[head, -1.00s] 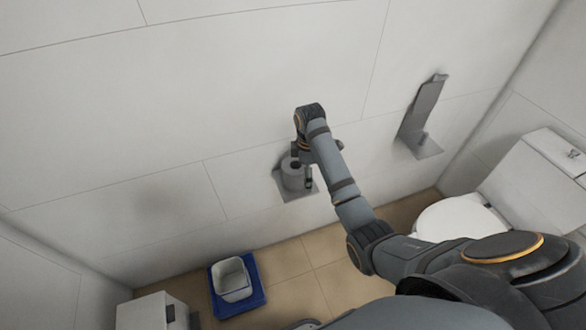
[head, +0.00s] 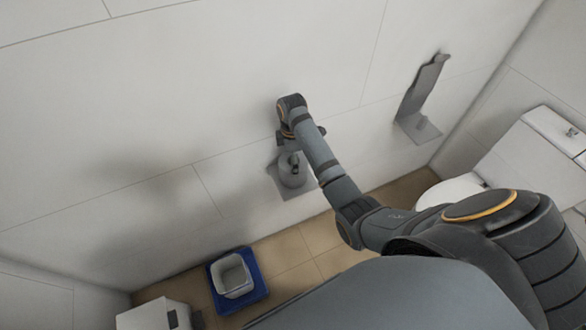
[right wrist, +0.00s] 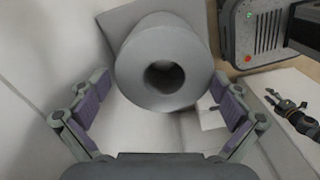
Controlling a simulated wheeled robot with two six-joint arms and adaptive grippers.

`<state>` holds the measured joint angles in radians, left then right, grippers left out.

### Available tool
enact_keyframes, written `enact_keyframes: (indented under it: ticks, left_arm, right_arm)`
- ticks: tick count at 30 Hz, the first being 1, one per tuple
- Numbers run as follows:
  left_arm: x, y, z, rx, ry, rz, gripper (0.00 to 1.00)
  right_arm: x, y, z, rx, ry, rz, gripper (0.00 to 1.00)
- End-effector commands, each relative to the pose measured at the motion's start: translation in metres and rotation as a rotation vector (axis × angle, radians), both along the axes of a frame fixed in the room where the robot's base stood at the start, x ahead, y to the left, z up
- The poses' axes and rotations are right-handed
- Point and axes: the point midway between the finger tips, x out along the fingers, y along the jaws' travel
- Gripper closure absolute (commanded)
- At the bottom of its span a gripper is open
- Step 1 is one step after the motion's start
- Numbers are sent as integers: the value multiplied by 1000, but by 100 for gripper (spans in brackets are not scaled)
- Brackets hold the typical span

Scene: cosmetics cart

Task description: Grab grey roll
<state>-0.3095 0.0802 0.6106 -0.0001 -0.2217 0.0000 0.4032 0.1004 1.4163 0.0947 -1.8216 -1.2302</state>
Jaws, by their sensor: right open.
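The grey roll (head: 291,174) sits upright on a small grey holder (head: 305,189) on the tiled wall, partly hidden by my right gripper (head: 289,151). In the right wrist view the roll (right wrist: 143,60) is seen end-on with its dark core hole facing the camera. My right gripper (right wrist: 160,78) is open, with one finger on each side of the roll and visible gaps between. A dark gripper that looks like my left one (right wrist: 290,106) shows small at the right edge of the right wrist view; its jaw state is unclear.
A second grey wall holder (head: 420,105) is to the right, near a white toilet (head: 530,150). A white bin (head: 234,276) stands on a blue base (head: 254,290) on the floor. A white box (head: 154,314) is at lower left. The wall left of the roll is clear.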

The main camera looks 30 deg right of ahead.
Motion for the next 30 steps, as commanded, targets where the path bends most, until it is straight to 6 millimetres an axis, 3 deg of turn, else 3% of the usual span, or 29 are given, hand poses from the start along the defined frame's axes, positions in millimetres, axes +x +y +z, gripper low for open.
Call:
enact_keyframes:
  ticks: [5, 13, 21, 30]
  left_arm:
    - [15, 0, 3, -1, -23, -1, 60]
    - [19, 0, 5, -1, -30, -1, 60]
    - [15, 0, 5, -1, -23, -1, 60]
    - [13, 0, 4, -1, -20, -1, 60]
  right_arm:
    - [-1, 0, -7, 0, 1, 0, 0]
    - [-5, -1, -49, 1, 0, 0, 0]
    - [-4, -1, -53, 1, -1, 0, 0]
    - [-4, -1, -53, 1, -1, 0, 41]
